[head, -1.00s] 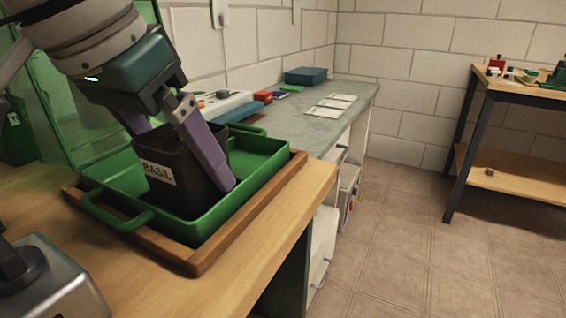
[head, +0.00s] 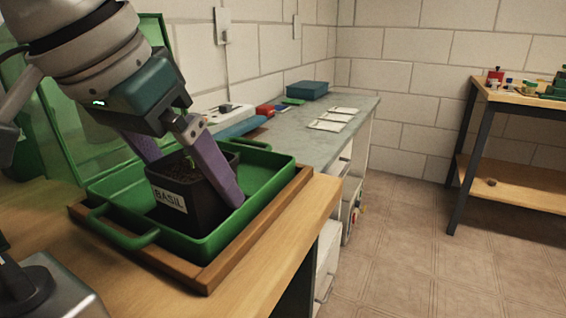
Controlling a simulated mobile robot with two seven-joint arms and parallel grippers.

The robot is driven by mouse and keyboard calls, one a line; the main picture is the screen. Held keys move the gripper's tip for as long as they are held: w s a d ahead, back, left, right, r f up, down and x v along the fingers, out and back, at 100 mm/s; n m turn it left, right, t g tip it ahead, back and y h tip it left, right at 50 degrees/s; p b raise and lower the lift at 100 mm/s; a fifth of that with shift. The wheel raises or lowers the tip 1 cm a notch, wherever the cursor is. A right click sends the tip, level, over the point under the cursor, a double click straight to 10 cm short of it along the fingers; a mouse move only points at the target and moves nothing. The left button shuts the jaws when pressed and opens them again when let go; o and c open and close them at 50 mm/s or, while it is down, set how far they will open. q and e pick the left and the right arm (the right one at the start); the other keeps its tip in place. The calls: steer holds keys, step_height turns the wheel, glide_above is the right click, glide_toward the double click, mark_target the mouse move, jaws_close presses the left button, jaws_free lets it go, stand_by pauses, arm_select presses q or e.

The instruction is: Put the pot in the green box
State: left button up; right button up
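The black pot (head: 187,208) with a white BASIL label and dark soil is inside the green box (head: 232,223). It looks upright, and its base is hidden behind the box's near wall. My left gripper (head: 190,180) is above and around the pot, with its purple fingers on either side. The fingers look slightly spread, and the near finger stands at the pot's right side. The far finger is partly hidden behind the pot. A small green sprout shows between the fingers. My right gripper is not in view.
A wooden tray (head: 207,274) frames the green box on the wooden bench (head: 311,216). A translucent green panel (head: 75,115) stands behind. A grey counter (head: 325,143) carries a blue box (head: 307,90) and papers. The floor is clear towards another table (head: 524,95).

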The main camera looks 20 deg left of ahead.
arm_select(q)
steer(key=f, duration=0.2)
steer(key=s+a+f, duration=0.1)
steer(key=shift+g, duration=0.3)
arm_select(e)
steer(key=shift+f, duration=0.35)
arm_select(q)
steer(key=shift+r, duration=0.2)
steer(key=r, duration=0.1)
steer(key=r+p, duration=0.1)
steer(key=r, duration=0.1)
steer(key=d+r, duration=0.1)
steer(key=shift+s+d+r+p, duration=0.1)
steer(key=shift+s+r+p, duration=0.2)
steer(key=shift+r, duration=0.1)
steer(key=p+v, duration=0.3)
steer(key=v, duration=0.5)
steer(key=shift+s+r, duration=0.3)
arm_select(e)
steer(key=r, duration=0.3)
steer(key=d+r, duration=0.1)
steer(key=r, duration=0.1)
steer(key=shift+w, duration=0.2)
